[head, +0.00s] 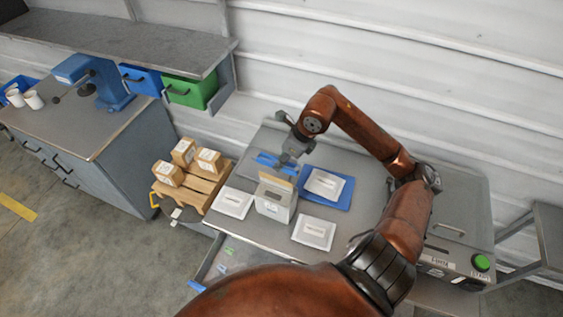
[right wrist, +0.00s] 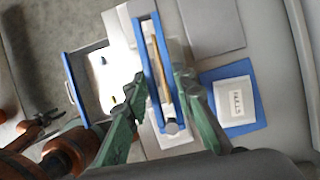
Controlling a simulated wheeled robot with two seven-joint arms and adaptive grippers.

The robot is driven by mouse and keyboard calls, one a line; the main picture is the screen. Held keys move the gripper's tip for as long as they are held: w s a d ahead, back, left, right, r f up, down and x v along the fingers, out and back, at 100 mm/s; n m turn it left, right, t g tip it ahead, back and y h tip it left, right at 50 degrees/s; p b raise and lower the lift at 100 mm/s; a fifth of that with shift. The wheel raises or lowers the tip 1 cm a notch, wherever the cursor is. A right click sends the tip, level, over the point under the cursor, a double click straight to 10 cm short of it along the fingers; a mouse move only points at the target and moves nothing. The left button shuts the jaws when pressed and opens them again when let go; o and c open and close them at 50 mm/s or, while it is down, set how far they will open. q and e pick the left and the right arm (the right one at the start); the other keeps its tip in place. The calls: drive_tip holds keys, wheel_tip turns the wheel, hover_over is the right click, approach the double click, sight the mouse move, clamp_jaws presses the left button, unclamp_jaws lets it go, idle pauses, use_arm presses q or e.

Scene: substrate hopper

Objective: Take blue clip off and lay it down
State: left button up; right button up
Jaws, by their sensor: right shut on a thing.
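The blue clip (head: 267,159) shows in the head view just behind and above the top of a grey-white bag or box (head: 273,204) with a tan strip along its top. My right gripper (head: 288,158) is at the clip, pointing down. In the right wrist view the clip (right wrist: 143,62) is a long blue double bar between the green fingers of the right gripper (right wrist: 160,108), which is shut on it. The tan strip shows between the bars. I cannot tell whether the clip touches the bag.
White packets (head: 232,203) (head: 313,232) lie on the grey table beside the bag. A blue tray (head: 346,195) with another packet stands right of it. An open drawer (head: 206,262) is at the front left. Boxes (head: 184,151) stand on a wooden pallet (head: 203,194).

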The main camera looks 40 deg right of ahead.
drive_tip(key=shift+r+p, duration=0.5)
drive_tip(key=shift+r, duration=0.8)
